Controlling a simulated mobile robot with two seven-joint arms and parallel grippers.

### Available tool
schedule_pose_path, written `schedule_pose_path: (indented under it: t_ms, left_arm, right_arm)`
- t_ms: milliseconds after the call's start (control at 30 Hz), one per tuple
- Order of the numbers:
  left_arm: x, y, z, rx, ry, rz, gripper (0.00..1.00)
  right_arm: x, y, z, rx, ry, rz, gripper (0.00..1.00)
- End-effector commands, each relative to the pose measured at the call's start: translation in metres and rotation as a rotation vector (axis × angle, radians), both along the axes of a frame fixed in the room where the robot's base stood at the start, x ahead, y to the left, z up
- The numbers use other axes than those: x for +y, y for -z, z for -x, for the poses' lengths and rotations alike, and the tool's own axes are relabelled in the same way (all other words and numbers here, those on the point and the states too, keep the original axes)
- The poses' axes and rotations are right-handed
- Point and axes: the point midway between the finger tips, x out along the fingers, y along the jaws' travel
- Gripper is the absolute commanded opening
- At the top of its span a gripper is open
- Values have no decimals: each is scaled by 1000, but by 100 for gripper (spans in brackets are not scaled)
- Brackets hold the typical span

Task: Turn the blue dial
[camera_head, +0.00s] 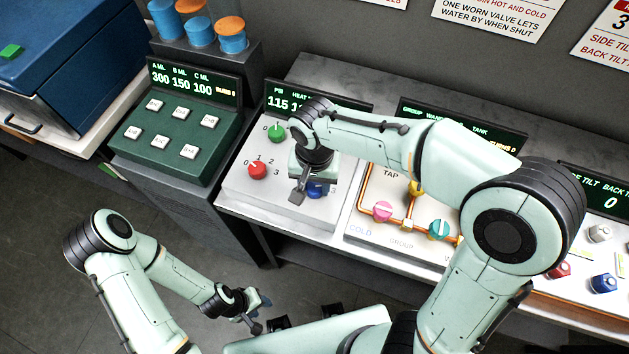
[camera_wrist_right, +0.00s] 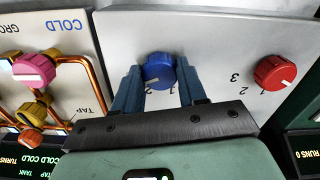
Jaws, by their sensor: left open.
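The blue dial (camera_head: 317,189) sits low on the right of the light grey panel, partly hidden by my right gripper (camera_head: 308,190). In the right wrist view the blue dial (camera_wrist_right: 158,71) has a white pointer mark and lies between the two blue fingers of the right gripper (camera_wrist_right: 159,82). One finger is on each side, very close to the dial; I cannot tell whether they touch it. My left gripper (camera_head: 262,308) is open and empty, low over the floor in front of the bench, away from the panel.
On the same panel are a red dial (camera_head: 257,170) and a green dial (camera_head: 277,133). To the right is a pipe panel with a pink valve (camera_head: 382,211) and a teal valve (camera_head: 438,229). A green button box (camera_head: 178,140) stands to the left. A display (camera_head: 288,97) rises behind the dials.

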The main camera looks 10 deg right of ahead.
Motion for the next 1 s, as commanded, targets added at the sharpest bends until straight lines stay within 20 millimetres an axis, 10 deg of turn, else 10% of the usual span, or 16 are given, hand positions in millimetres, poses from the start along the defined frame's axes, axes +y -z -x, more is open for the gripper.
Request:
schedule_pose_path:
  t_ms: [1000]
  left_arm:
    - [0, -5, -4, -4, 0, 0, 43]
  right_arm:
    - [-1, -1, 0, 1, -495, 0, 11]
